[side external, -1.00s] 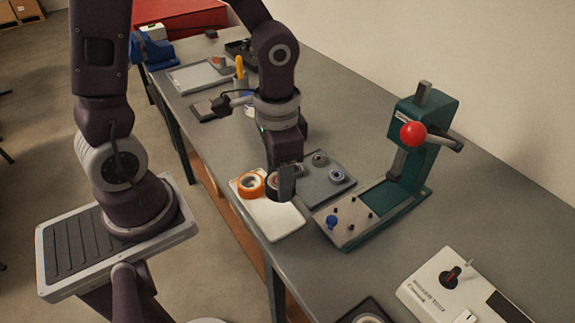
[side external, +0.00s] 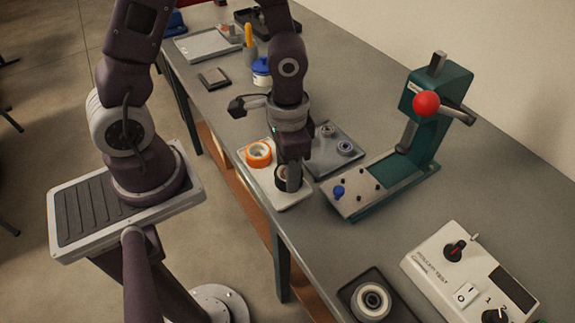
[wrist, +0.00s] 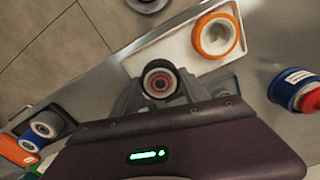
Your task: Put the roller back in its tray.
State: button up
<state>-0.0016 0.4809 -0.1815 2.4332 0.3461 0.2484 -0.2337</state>
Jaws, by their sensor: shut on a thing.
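My gripper (side external: 292,183) points down over the near part of a white tray (side external: 291,203). It is shut on a dark roller with a red-ringed centre (side external: 281,177). The wrist view shows this roller (wrist: 160,79) between my fingers at the edge of the white tray (wrist: 148,60). I cannot tell whether the roller touches the tray. An orange roller (side external: 258,149) lies on the tray's far part, apart from the held one. It also shows in the wrist view (wrist: 216,35).
A grey tray (side external: 322,170) with two grey rollers lies right of the white tray. A teal press (side external: 425,135) stands further right. A dark tray (side external: 395,310) with a pale roller and a white control box (side external: 430,262) are nearer. A blue-lidded jar (side external: 261,72) stands behind.

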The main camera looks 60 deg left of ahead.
aim_at(277, 168)
jog(key=shift+f, duration=0.55)
jog(key=o, duration=1.6)
notch_tip(277, 168, up, 8)
jog(key=shift+a+f, duration=0.15)
jog(key=s+a+r+n+t, duration=0.1)
jog(key=s+r+t, duration=0.1)
jog(key=s+r, duration=0.2)
jog(key=s+a+r+n+t, duration=0.1)
jog(key=s+r, duration=0.4)
jog(key=r, duration=0.6)
jog(key=n+t, duration=0.1)
jog(key=t, duration=0.1)
jog(key=shift+a+r+t, duration=0.2)
jog(key=shift+a+t, duration=0.1)
jog(key=shift+a, duration=0.1)
